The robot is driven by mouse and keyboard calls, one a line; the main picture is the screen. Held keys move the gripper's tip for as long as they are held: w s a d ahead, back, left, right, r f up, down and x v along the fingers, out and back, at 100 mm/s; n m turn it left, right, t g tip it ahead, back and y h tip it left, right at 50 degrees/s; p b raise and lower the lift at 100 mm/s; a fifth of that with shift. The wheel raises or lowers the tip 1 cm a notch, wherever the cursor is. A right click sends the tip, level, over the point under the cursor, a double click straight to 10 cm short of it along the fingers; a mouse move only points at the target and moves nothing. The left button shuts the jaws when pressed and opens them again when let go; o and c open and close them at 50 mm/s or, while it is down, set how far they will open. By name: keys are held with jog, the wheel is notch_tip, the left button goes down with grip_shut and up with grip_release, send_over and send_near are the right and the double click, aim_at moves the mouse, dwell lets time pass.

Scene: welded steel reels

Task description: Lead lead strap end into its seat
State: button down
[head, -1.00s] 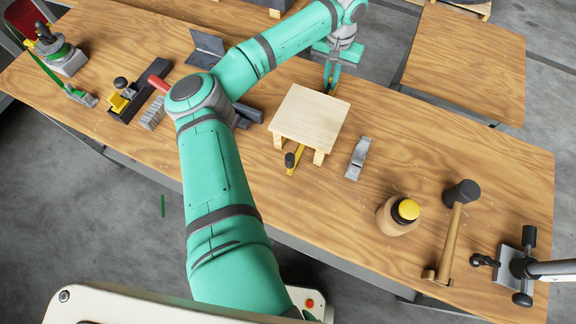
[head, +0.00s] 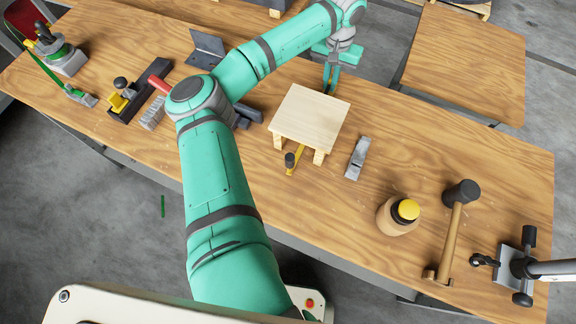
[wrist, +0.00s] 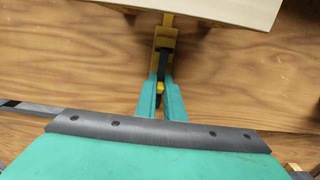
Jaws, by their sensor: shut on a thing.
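My gripper (head: 331,80) is at the far edge of a pale wooden board (head: 309,118) on the workbench. In the wrist view, its two green fingers (wrist: 161,88) are shut on a dark, narrow part with a yellow tip (wrist: 160,87). This part lines up with a yellow clamp-like piece (wrist: 165,38) that runs under the board. A green strap (head: 48,72) runs from a reel-like device (head: 58,52) at the far left to a grey end piece (head: 84,97). I cannot make out a seat for it.
A yellow bar with a black knob (head: 290,160) sticks out at the board's near side. The bench (head: 420,160) between is clear.

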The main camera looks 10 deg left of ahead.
jog(key=c, duration=2)
grip_release()
jog(key=shift+r, duration=1.8)
jog(key=o, duration=0.5)
jog(key=shift+o, duration=0.2)
jog(key=o, duration=1.5)
jog(key=shift+c, duration=0.2)
